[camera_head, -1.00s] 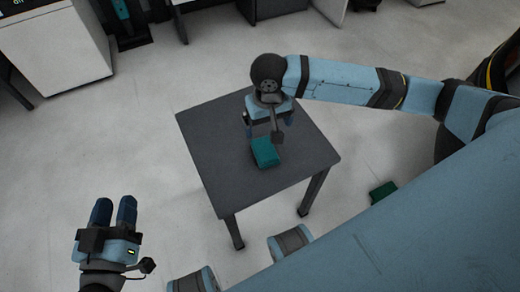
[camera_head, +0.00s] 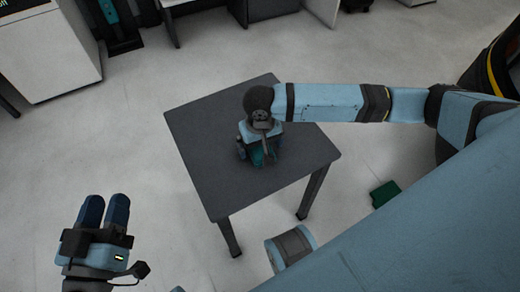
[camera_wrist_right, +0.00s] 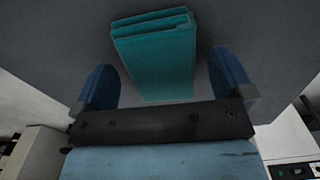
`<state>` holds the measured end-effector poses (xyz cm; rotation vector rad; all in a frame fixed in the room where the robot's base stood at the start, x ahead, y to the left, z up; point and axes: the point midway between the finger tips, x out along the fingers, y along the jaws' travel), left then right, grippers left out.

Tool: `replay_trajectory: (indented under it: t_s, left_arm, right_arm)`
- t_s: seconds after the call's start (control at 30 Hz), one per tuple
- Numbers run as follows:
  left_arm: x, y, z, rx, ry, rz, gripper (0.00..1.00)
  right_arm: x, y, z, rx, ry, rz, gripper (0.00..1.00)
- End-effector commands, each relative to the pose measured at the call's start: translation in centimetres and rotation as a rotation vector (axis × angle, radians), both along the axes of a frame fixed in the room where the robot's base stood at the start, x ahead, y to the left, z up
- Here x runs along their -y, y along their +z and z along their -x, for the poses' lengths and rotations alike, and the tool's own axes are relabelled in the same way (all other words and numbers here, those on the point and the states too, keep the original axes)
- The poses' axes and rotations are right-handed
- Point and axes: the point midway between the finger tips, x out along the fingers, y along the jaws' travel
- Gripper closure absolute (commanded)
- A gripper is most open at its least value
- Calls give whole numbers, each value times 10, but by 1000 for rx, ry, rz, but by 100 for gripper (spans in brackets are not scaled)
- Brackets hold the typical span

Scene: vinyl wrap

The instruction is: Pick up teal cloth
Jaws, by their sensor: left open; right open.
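The teal cloth (camera_wrist_right: 155,52) is a folded, layered stack on the dark grey table. The right wrist view shows it ahead of and between the two blue fingers of my right gripper (camera_wrist_right: 165,85), which is open with space beside the cloth. In the head view my right gripper (camera_head: 259,158) is over the table and hides most of the cloth (camera_head: 256,156). My left gripper (camera_head: 104,209) is off to the lower left, away from the table, open and empty.
The small dark grey table (camera_head: 205,150) has bare top around my right gripper. A green object (camera_head: 385,193) lies on the floor to the right of the table. A white cabinet (camera_head: 45,50) stands at the upper left.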

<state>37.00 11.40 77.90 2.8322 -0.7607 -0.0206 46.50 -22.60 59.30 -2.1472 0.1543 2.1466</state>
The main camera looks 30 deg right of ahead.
Motion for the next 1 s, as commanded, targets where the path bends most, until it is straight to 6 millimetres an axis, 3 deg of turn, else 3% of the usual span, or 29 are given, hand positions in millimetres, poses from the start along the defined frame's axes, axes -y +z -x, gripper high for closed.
replay_trajectory:
  t_s: [0.13, 0.37, 0.77, 1.0]
  left_arm:
    - [0, 1, 0, 1, 0, 0, 57]
    - [0, 1, 0, 1, 0, 0, 57]
    - [0, 6, 0, 8, 2, 4, 57]
    - [-2, 29, 2, 70, 26, 36, 57]
  right_arm:
    - [0, 1, 0, 0, 0, 0, 3]
    - [0, 1, 0, 0, 0, 0, 54]
    - [0, 8, 0, 1, 0, 0, 55]
    - [0, 46, -1, 2, 0, -1, 55]
